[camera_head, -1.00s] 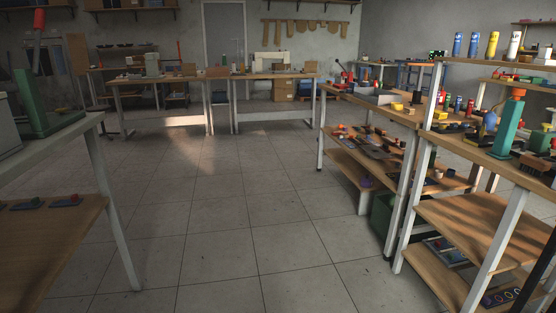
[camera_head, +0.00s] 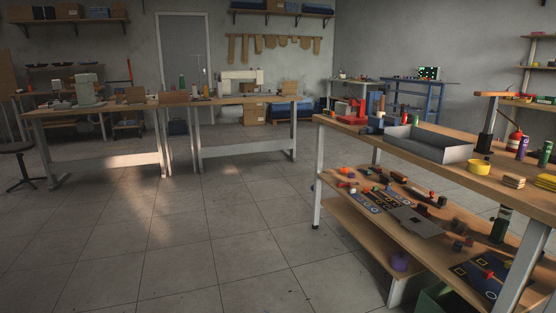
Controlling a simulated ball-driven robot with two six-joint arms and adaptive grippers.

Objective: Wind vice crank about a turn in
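A red device (camera_head: 350,108) that looks like a bench vice stands at the far left end of the right workbench (camera_head: 455,173). A blue block-like thing (camera_head: 375,106) is beside it. The red device is small and distant here, and I cannot make out its crank. Neither of my grippers is in view.
A grey metal tray (camera_head: 428,143) and yellow rolls (camera_head: 479,167) lie on the right workbench, with tools on its lower shelf (camera_head: 350,214). Sewing tables (camera_head: 100,108) stand at the back, a stool (camera_head: 18,150) at left. The tiled floor (camera_head: 190,250) between is clear.

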